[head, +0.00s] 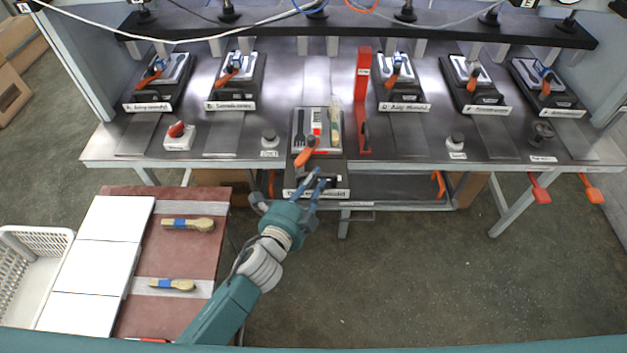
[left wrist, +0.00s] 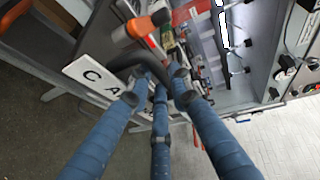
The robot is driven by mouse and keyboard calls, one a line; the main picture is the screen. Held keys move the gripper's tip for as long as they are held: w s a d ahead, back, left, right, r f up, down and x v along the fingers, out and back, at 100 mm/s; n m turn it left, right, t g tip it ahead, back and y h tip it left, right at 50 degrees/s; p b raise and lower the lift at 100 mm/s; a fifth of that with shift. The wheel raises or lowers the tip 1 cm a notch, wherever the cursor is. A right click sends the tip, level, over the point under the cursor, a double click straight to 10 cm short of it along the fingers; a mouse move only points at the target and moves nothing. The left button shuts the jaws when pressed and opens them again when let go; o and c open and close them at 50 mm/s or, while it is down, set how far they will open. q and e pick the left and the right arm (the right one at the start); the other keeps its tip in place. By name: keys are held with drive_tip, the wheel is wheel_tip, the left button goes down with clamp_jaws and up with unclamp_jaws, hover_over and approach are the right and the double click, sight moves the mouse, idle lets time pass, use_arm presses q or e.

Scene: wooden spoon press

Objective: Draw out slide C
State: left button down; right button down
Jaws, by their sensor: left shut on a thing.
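Slide C (head: 322,170) is a dark tray at the front edge of the steel press table, well forward of the other slides. Its white label (head: 317,194) faces front, and the letter C reads on the label in the left wrist view (left wrist: 94,78). It carries a light plate with dark cutlery shapes, a wooden piece and an orange-handled clamp (head: 306,152). My left gripper (head: 317,180) is at its front, shut on the black handle, which also shows between the fingers in the left wrist view (left wrist: 145,64). My right gripper is out of view.
Other labelled slides (head: 232,106) sit farther back on the table (head: 295,70). A red upright post (head: 363,95) stands right of slide C. White boards (head: 97,247) and wooden spoons (head: 188,224) lie on a side bench at left. The floor in front is clear.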

use_arm(q)
drive_tip(key=shift+s+d+f, duration=0.1)
drive_tip(key=shift+s+f, duration=0.1)
drive_tip(key=shift+f, duration=0.1)
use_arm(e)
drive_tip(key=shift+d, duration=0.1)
use_arm(q)
drive_tip(key=c, duration=1.8)
unclamp_jaws()
drive_tip(key=shift+c, duration=0.2)
drive_tip(key=shift+s+r, duration=0.2)
drive_tip(key=shift+r, duration=0.05)
drive_tip(key=v, duration=1.2)
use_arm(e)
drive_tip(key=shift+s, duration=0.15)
